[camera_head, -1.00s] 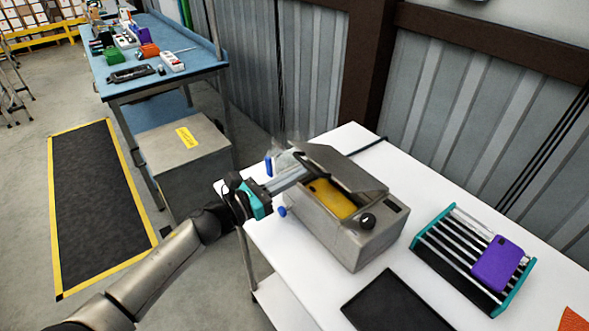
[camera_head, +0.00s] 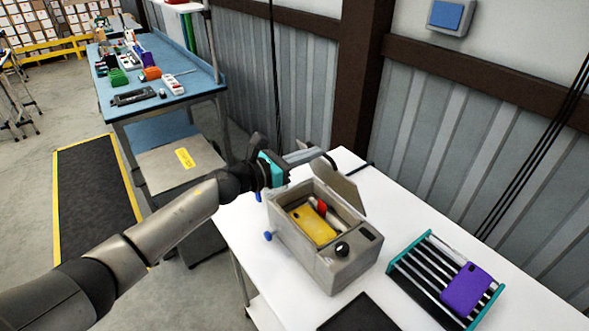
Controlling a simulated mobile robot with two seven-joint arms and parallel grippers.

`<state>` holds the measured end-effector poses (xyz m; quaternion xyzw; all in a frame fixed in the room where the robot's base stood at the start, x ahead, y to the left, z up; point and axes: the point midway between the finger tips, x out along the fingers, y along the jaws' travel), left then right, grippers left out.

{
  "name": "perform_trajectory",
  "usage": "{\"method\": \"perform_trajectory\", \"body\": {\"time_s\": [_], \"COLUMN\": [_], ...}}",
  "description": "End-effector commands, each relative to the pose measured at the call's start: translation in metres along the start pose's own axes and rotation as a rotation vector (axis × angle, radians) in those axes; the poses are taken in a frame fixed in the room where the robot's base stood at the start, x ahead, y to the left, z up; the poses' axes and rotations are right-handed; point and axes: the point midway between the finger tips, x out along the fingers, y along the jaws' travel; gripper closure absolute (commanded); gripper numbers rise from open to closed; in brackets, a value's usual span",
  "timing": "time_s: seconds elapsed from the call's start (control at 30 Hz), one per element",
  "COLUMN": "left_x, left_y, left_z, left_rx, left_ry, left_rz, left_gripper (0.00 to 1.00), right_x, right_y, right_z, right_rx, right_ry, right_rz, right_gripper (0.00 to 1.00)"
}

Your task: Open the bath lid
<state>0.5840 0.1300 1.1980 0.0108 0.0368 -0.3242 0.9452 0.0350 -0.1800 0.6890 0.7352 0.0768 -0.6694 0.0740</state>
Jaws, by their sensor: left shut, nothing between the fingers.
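The bath is a grey box (camera_head: 312,262) with a black knob on its top, standing on the white table. Its lid (camera_head: 342,187) is raised and tilted up along the far right side, so the inside is uncovered. A yellow phone-like item (camera_head: 312,225) and a red item (camera_head: 321,207) show inside. My left gripper (camera_head: 308,154) is at the far left end of the bath, at about the height of the raised lid and close to its upper corner. Its fingers are shut with nothing between them. Whether they touch the lid I cannot tell. My right gripper is out of view.
A rack with teal ends (camera_head: 430,275) and a purple phone (camera_head: 465,288) stands right of the bath. A black mat (camera_head: 360,316) lies in front. A blue workbench (camera_head: 190,93) with tools and a grey box (camera_head: 178,163) are at the left.

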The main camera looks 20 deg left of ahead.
Motion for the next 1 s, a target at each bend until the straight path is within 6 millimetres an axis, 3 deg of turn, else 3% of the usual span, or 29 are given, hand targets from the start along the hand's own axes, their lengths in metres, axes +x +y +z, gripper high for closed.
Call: {"method": "perform_trajectory", "body": {"time_s": [0.1,0.37,1.0], "left_x": [0.019,0.045,0.045], "left_y": [0.0,0.0,0.0], "left_z": [0.013,0.024,0.024], "left_rx": [0.002,0.0,0.0], "left_ry": [-0.003,-0.001,0.0], "left_rz": [0.0,0.001,0.001], "left_gripper": [1.0,1.0,1.0], "right_x": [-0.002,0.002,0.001], "right_y": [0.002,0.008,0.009], "right_z": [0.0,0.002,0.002], "right_rx": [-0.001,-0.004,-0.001], "right_ry": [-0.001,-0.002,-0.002], "right_rz": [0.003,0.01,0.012], "right_gripper": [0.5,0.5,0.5]}}
